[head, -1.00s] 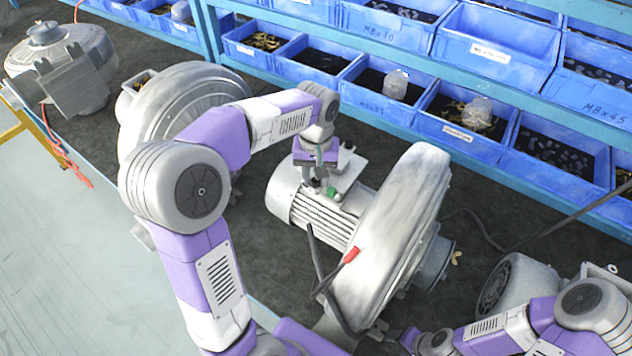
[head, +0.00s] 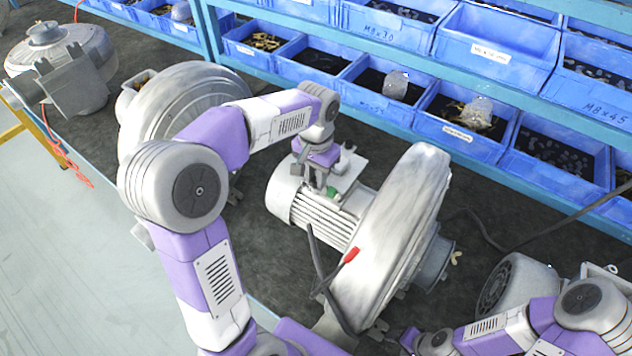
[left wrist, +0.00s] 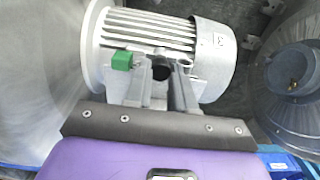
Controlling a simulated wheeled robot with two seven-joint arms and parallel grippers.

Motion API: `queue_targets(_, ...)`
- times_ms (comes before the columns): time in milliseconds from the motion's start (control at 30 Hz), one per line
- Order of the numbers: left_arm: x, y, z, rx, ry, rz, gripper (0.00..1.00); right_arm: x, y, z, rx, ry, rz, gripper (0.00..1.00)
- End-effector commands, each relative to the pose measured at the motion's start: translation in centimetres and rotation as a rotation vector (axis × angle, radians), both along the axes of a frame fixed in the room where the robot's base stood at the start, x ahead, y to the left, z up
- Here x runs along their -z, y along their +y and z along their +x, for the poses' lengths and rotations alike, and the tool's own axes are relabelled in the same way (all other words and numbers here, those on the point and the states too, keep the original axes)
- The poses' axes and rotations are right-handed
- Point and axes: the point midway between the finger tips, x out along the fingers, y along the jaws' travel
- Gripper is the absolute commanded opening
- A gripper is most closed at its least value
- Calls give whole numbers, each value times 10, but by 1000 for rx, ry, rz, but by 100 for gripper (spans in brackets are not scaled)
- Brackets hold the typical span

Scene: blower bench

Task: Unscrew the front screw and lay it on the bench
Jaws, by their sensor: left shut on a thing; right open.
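The blower (head: 395,235) has a ribbed grey motor (head: 283,195) with a flat terminal plate (head: 345,185) on top. My left gripper (head: 322,188) points down at the near side of this plate, beside a green block (head: 333,192). In the left wrist view, its two grey fingers (left wrist: 162,80) are shut on a small dark thing between the tips, which fits the front screw; the fingers hide most of it. I cannot tell whether it is still seated. Another small upright screw-like part (head: 350,148) shows at the plate's far side. My right gripper (head: 385,335) is open at the bottom, away from the motor.
A black cable with a red tip (head: 351,254) stands in front of the motor. Blue bins (head: 380,105) line the back. Other blowers stand at left (head: 165,105). Dark bench surface (head: 395,160) is free between the motor and the bins.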

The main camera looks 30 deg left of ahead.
Motion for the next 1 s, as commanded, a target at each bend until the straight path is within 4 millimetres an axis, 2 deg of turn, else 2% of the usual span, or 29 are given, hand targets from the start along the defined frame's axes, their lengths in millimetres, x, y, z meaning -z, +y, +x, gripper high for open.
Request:
queue_targets(133,0,-1,0,-74,0,0,0,0,0,0,0,0,0,56)
queue_targets(300,0,0,0,-309,0,0,0,0,0,0,0,0,0,56)
queue_targets(1000,-8,0,0,-306,-1,0,0,0,0,0,0,0,0,56)
